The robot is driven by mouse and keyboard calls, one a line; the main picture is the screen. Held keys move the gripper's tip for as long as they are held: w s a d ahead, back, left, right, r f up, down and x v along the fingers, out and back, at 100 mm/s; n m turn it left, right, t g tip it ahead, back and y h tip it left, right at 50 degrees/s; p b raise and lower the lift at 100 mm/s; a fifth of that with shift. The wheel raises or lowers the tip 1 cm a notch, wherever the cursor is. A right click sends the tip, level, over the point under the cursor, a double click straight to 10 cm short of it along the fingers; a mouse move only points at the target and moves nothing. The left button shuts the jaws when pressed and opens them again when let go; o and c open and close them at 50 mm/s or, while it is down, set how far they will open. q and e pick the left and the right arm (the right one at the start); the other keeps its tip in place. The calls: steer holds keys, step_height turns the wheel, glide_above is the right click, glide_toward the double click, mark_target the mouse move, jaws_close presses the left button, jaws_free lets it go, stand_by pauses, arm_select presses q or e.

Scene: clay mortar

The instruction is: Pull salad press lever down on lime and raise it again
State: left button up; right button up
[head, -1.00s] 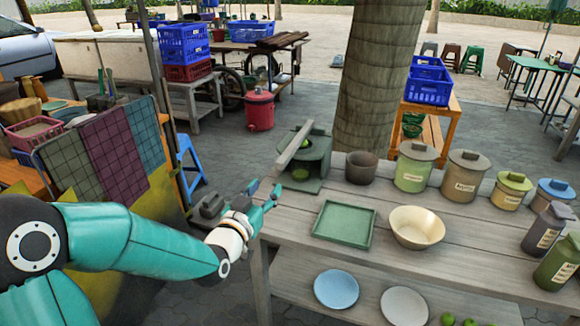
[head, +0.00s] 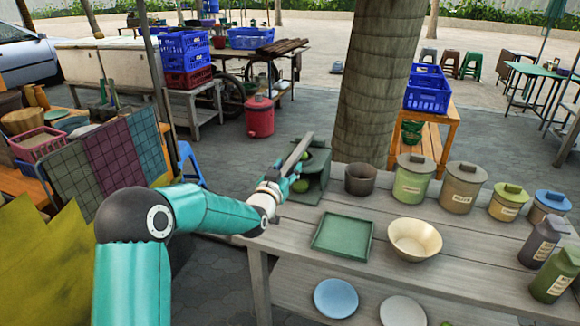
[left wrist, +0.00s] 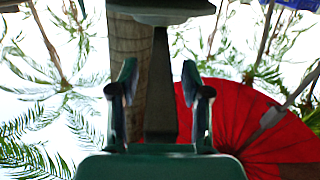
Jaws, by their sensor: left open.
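The salad press (head: 312,184) is a dark green box stand at the back left corner of the wooden table. Its long grey lever (head: 296,153) slopes up from left to right, raised. A green round thing, likely the lime (head: 307,157), shows partly behind the lever; another green shape (head: 301,186) shows lower in the press. My left gripper (head: 286,176) is at the press's left side, close to the lever. In the left wrist view its two fingers (left wrist: 160,88) are apart, with a dark bar (left wrist: 160,115), likely the lever, between them. Contact cannot be told. My right gripper is not in view.
A green tray (head: 342,235), a cream bowl (head: 414,239) and a dark pot (head: 360,180) stand right of the press. Several lidded jars line the table's back and right. Plates lie on the lower shelf. A tree trunk (head: 378,90) rises behind the table.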

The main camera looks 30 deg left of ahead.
arm_select(q)
steer(key=shift+w+a, duration=0.1)
steer(key=shift+w, duration=0.25)
steer(key=shift+c, duration=0.2)
jaws_close()
steer(key=shift+f, duration=0.1)
